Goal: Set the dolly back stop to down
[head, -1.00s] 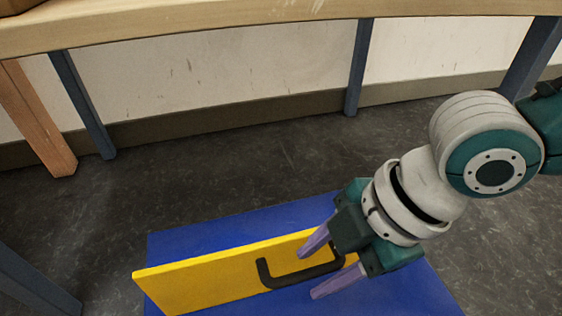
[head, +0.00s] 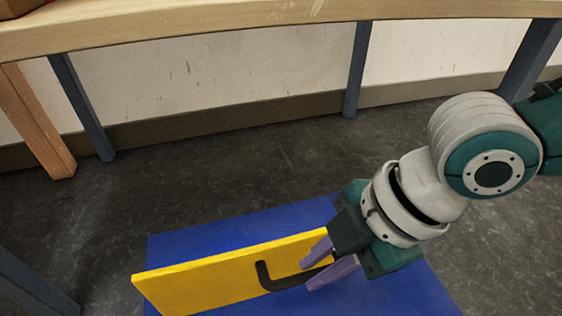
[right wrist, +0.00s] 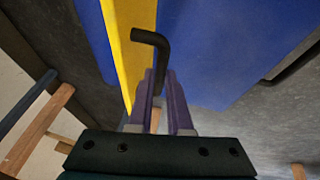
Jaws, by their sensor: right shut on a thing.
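The dolly has a flat blue deck (head: 190,238) low over the floor. Its back stop is a yellow panel (head: 205,281) that stands up on edge from the deck. A black bar handle (head: 284,282) is on the panel's near face. My right gripper (head: 307,275) is shut on the handle near its right end. In the right wrist view the handle (right wrist: 163,48) runs down between the purple fingers (right wrist: 159,76), beside the yellow panel (right wrist: 122,50) and over the blue deck (right wrist: 220,45). The gripper hides the panel's right end. My left gripper is not in view.
A wooden bench top (head: 250,30) runs across the back, with blue legs (head: 357,68) and a wooden post (head: 38,125) under it. A blue leg (head: 30,285) stands at lower left. The dark floor (head: 220,165) between bench and dolly is clear.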

